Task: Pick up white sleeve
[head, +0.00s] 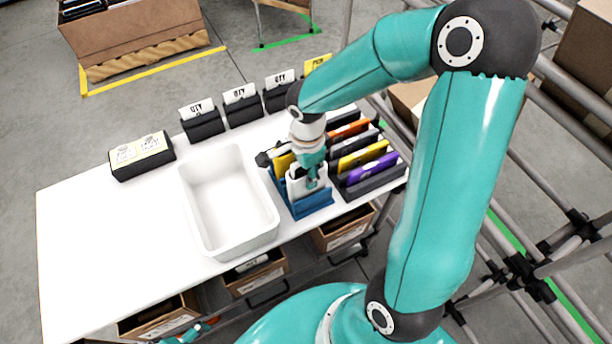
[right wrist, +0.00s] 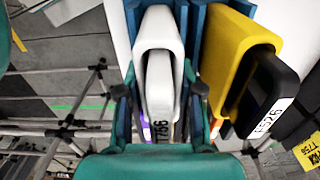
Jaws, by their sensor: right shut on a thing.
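The white sleeve (head: 296,188) stands in the blue rack (head: 317,204) on the right part of the table. In the right wrist view the white sleeve (right wrist: 160,85) is upright between my two fingers, with blue rack walls (right wrist: 196,30) on both sides. My right gripper (head: 312,181) reaches down from above and is shut on the white sleeve; it also shows in the right wrist view (right wrist: 160,100). The gripper hides part of the sleeve in the head view. The sleeve's lower part is hidden in the rack.
A yellow sleeve (right wrist: 235,60) holding a dark labelled item is beside the white one. A dark rack (head: 375,183) with orange, yellow and purple sleeves stands close on the right. An empty white bin (head: 262,222) is on the left. Black label holders (head: 203,127) line the back edge.

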